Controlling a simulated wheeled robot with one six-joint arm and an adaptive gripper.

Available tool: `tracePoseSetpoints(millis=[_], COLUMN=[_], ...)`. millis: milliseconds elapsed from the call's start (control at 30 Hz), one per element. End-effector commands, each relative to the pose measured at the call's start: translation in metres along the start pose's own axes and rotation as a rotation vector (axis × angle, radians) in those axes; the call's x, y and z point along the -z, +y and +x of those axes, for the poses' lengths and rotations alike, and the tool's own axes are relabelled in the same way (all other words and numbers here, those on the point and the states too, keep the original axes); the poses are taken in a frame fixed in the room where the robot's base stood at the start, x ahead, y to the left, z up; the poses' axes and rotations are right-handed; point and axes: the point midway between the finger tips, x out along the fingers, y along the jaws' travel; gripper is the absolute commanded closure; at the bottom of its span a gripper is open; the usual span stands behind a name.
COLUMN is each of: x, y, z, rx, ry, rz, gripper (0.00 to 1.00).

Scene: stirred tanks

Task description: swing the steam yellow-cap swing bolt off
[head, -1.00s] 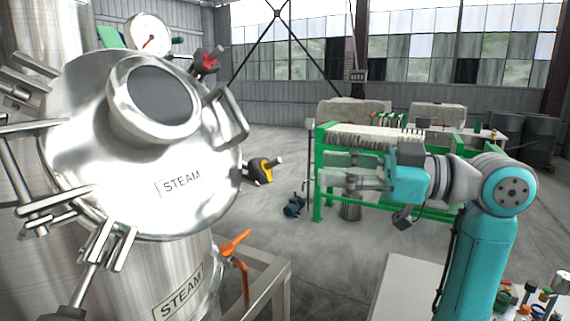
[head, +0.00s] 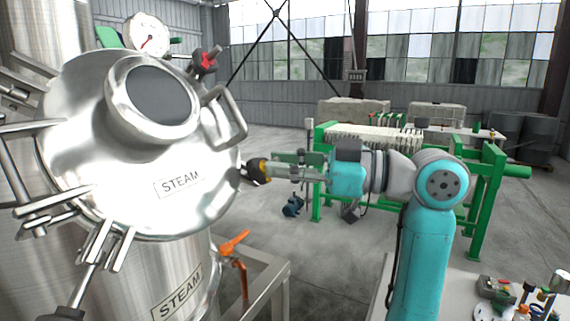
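The steam tank's round lid (head: 125,190) fills the left of the head view, with a "STEAM" label on its face. The yellow-cap swing bolt (head: 258,171) is at the lid's right rim and points out to the right. My gripper (head: 273,169) reaches in from the right, level with it, with its fingertips at the bolt's outer end. The fingers overlap that end, so I cannot tell whether they are closed on it or only around it.
A red-cap swing bolt (head: 206,61) is at the lid's upper right, near a bent handle (head: 228,118). An orange valve lever (head: 234,242) is below the yellow one. A green-framed filter press (head: 480,205) stands behind my arm.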

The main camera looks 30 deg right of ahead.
Motion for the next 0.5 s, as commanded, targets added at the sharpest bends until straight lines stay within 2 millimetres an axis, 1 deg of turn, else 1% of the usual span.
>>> tracePoseSetpoints(millis=[67, 500], x=[0.0001, -0.0028], y=[0.0000, 0.0016], z=[-0.0001, -0.0017], rx=[0.000, 0.009], ry=[0.000, 0.022], rz=[0.000, 0.007], gripper=[1.00, 1.00])
